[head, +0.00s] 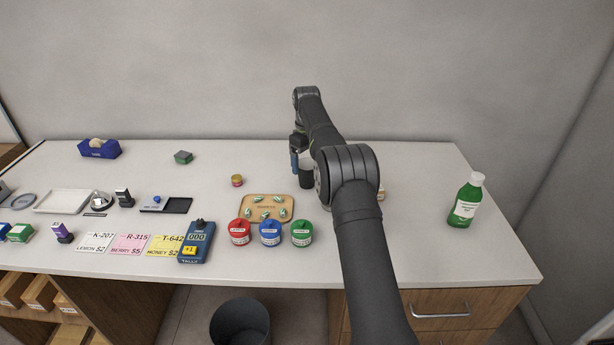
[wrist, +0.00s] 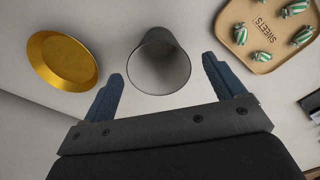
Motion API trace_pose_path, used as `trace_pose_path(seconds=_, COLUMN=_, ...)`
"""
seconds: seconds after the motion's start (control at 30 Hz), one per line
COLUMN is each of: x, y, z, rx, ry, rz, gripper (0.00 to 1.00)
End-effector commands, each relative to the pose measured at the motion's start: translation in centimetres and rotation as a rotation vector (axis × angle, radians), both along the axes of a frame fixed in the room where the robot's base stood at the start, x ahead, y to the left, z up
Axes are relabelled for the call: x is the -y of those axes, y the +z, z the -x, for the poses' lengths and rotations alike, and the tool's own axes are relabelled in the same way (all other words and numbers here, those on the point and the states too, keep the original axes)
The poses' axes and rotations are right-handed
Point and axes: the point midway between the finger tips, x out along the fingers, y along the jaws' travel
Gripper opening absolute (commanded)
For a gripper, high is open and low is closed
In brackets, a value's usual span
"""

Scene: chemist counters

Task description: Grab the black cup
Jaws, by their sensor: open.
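The black cup (head: 306,178) stands on the counter behind my arm in the head view, partly covered by it. In the wrist view the cup (wrist: 160,68) appears dark grey, with its round mouth facing the camera; it looks empty. My gripper (head: 297,168) is above the counter at the cup's left side in the head view. In the wrist view my gripper (wrist: 162,68) is open, one blue finger to each side of the cup, with the cup's near part between the tips. I see no contact; the height gap is hard to tell.
A gold round dish (wrist: 42,62) lies left of the cup in the wrist view. A wooden sweets tray (wrist: 232,42) lies on its other side. Red, blue and green jars (head: 270,234) stand at the front. A green bottle (head: 467,203) stands at the right. The counter (head: 440,245) is clear between.

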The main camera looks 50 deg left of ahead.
Motion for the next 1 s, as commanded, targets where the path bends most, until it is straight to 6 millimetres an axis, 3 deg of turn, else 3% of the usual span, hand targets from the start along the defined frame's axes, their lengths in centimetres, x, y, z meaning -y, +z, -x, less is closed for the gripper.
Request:
trace_pose_path(seconds=0.47, x=0.1, y=-5.6, z=-0.1, rx=0.000, ry=-0.003, rz=0.001, gripper=0.87)
trace_pose_path(seconds=0.7, x=0.1, y=-5.9, z=-0.1, rx=0.001, ry=-0.003, rz=-0.001, gripper=0.87)
trace_pose_path(seconds=0.93, x=0.1, y=-5.9, z=-0.1, rx=0.001, ry=-0.003, rz=-0.001, gripper=0.44)
trace_pose_path(seconds=1.0, x=0.1, y=-5.9, z=-0.1, rx=0.002, ry=-0.003, rz=-0.001, gripper=0.42)
